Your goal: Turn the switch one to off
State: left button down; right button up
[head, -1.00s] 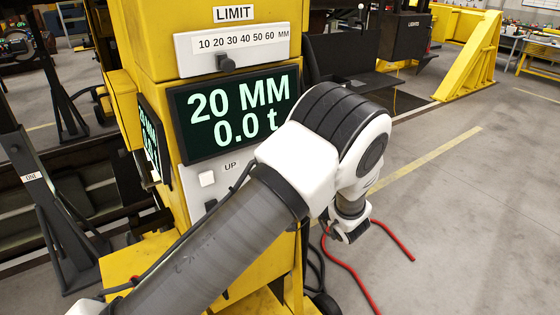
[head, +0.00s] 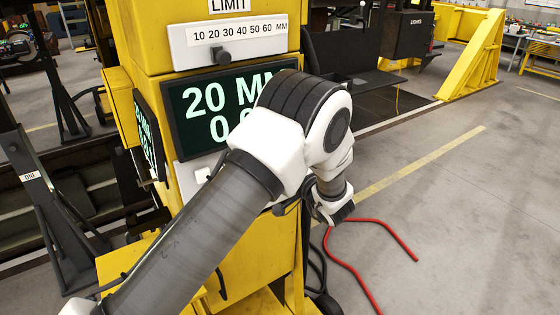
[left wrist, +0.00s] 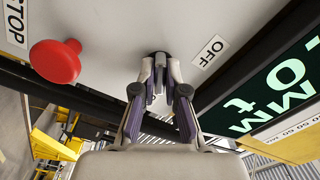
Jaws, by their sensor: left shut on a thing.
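In the left wrist view, my left gripper (left wrist: 160,78) points at a pale panel (left wrist: 112,45), its fingertips shut around a small dark switch (left wrist: 160,56). The fingers hide most of the switch, and how far it is turned cannot be told. An OFF label (left wrist: 208,51) is to the right of the switch. No number for the switch is readable. In the head view, my left arm crosses in front of the yellow column (head: 250,240); its fingertips and the switch cannot be made out there. My right gripper is not in view.
A red stop button (left wrist: 55,62) sticks out left of the gripper. A display (head: 195,105) reading 20 MM is partly behind my arm, under a limit slider (head: 222,56). A red hose (head: 345,262) lies on the floor, which is clear to the right.

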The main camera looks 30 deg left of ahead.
pick_arm(q)
jog(key=shift+w+r, duration=0.1)
jog(key=shift+n+b, duration=4.6)
jog(key=shift+n, duration=1.4)
jog(key=shift+r, duration=0.1)
jog(key=c, duration=1.2)
grip_release()
